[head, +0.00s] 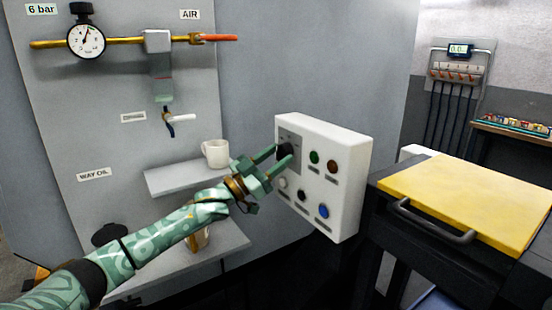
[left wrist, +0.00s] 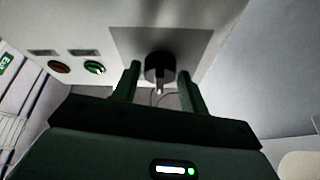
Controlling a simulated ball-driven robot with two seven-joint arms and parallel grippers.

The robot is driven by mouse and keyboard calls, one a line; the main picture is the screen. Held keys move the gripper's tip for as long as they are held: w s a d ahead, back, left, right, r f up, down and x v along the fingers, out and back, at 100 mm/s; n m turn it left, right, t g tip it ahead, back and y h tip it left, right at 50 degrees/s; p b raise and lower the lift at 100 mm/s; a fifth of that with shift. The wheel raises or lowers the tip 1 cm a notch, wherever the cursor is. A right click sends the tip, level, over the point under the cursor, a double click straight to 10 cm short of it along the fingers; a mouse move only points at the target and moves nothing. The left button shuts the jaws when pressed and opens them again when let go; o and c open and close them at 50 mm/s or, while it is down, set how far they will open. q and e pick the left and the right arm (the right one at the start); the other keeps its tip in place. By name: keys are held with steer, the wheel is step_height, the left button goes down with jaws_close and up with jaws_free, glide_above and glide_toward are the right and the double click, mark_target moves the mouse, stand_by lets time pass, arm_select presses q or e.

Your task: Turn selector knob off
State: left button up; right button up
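The selector knob (head: 284,151) is black and sits on a grey plate at the upper left of the white control box (head: 345,165). In the left wrist view the knob (left wrist: 160,68) shows with a pale pointer part toward the camera. My left gripper (head: 281,157) is open at the knob in the head view. In the left wrist view its two fingers (left wrist: 161,82) stand on either side of the knob with gaps visible. I cannot tell whether a fingertip touches it. My right gripper is not in view.
Several buttons share the box face, including a green one (head: 314,157) and a blue one (head: 323,211). A white mug (head: 215,153) stands on a shelf (head: 180,178) left of the gripper. A yellow-topped cart (head: 470,195) stands to the right.

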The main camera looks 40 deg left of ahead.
arm_select(q)
steer(key=shift+o, duration=0.9)
steer(key=shift+s+a+f, duration=0.1)
steer(key=shift+s+f, duration=0.05)
steer(key=shift+s, duration=0.05)
steer(key=p+v, duration=0.2)
steer(key=v, duration=1.3)
steer(key=shift+s+a+f+p, duration=0.15)
steer(key=shift+s+f+p, duration=0.1)
steer(key=shift+s+p, duration=0.05)
